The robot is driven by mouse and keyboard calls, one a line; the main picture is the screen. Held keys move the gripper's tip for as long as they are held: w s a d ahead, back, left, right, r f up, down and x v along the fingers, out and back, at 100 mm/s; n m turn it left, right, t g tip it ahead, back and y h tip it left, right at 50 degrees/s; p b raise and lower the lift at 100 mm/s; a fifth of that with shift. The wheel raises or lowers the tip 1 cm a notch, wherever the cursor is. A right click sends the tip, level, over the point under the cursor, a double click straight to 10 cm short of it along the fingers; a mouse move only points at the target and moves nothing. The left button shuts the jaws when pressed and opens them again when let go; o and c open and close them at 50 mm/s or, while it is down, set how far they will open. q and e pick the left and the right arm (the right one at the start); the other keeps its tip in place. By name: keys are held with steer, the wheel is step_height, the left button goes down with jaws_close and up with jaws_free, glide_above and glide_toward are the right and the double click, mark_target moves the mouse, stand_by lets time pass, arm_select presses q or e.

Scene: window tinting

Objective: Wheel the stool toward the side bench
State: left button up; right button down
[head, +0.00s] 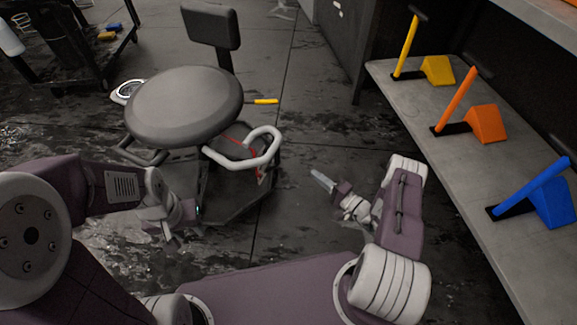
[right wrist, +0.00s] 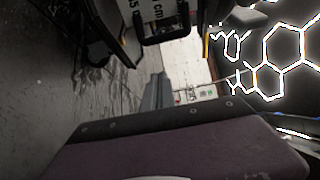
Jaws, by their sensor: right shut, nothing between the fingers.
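The stool has a round grey seat (head: 184,103), a dark backrest (head: 211,26) behind it, and a lower frame with a white looped handle (head: 262,148) on its right side. My left gripper (head: 188,222) is low in front of the stool, below the seat; whether its fingers touch anything is unclear. My right gripper (head: 322,181) is shut and empty, to the right of the stool and apart from the handle. It also shows in the right wrist view (right wrist: 156,92). The side bench (head: 415,110) runs along the right, with a grey top.
On the bench stand yellow (head: 438,70), orange (head: 486,123) and blue (head: 556,202) wedge blocks with matching bars. A dark cart (head: 65,45) is at the back left. A yellow item (head: 265,101) lies behind the stool. Wet-looking floor between stool and bench is clear.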

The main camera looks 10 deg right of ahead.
steer(key=s+a+b+x, duration=0.1)
steer(key=a+b+x, duration=0.1)
steer(key=b+x, duration=0.5)
steer(key=x, duration=0.4)
steer(key=shift+a, duration=0.5)
